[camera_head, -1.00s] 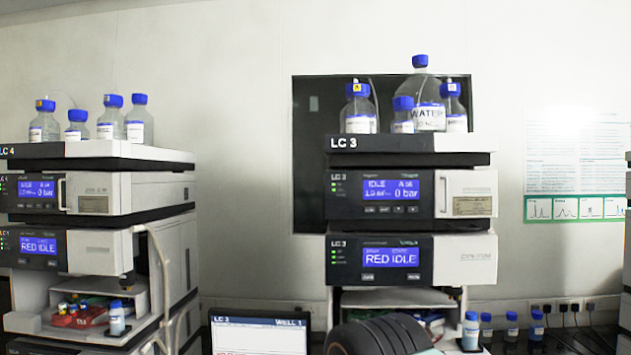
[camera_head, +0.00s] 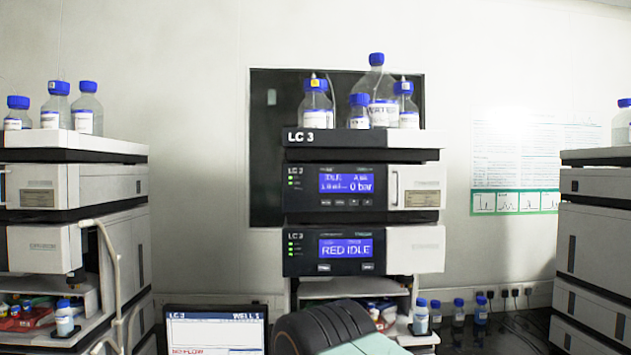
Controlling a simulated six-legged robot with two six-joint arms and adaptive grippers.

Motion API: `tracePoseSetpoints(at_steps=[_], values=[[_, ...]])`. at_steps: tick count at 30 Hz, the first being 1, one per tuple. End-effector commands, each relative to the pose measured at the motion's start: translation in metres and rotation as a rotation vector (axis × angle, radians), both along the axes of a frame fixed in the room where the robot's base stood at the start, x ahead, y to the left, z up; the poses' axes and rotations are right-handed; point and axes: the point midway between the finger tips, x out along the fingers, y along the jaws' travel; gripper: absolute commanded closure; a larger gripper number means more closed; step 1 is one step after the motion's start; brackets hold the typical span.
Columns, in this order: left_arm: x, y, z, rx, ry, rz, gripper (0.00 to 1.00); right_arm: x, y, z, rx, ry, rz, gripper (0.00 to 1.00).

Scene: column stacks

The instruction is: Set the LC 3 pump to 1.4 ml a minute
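The LC 3 stack stands in the middle of the head view, marked by the LC 3 label on its top tray (camera_head: 312,137). Its pump module (camera_head: 305,200) is the upper unit. A row of small buttons (camera_head: 347,202) sits under that display. The lower module (camera_head: 345,247) reads RED IDLE. A black ribbed and pale green part, seemingly mine, covers the bottom middle. Neither gripper can be made out.
A monitor (camera_head: 215,335) headed LC 3 and WELL 1 stands low, left of the stack. Blue-capped bottles (camera_head: 376,105) stand on the top tray. Other stacks stand at left (camera_head: 75,187) and right (camera_head: 593,240). Small bottles (camera_head: 458,312) and cables lie at lower right.

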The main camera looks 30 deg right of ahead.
Motion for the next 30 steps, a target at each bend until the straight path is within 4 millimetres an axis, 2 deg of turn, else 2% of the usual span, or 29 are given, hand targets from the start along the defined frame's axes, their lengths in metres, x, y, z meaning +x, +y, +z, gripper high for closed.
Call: tracePoseSetpoints(at_steps=[19, 30], values=[[0.0, 0.0, 0.0001, 0.0, 0.0, 0.0, 0.6, 0.0, 0.0, 0.0001, 0.0, 0.0, 0.0, 0.61], [0.0, 0.0, 0.0001, 0.0, 0.0, 0.0, 0.6, 0.0, 0.0, 0.0001, 0.0, 0.0, 0.0, 0.92]])
